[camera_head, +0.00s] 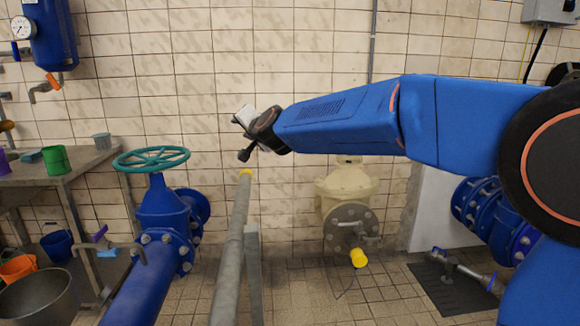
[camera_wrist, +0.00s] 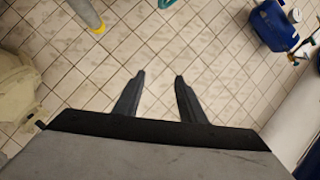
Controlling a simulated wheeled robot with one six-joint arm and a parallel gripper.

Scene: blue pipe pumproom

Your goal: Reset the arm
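My blue arm reaches across the right half of the head view, stretched to the left. My gripper (camera_head: 243,137) is at its end, in front of the tiled wall and above the grey rail. In the wrist view my gripper (camera_wrist: 158,78) shows two dark fingers spread apart with an empty gap between them. Only tiles show behind that gap. The head view shows the gripper small and from the side, so its fingers are hard to make out there.
A grey rail with a yellow end (camera_head: 245,172) stands just below my gripper. A blue valve with a green handwheel (camera_head: 151,159) is to the left, beside a metal table (camera_head: 85,163) with buckets. A cream valve (camera_head: 346,187) stands below my arm. A blue tank (camera_head: 50,35) hangs upper left.

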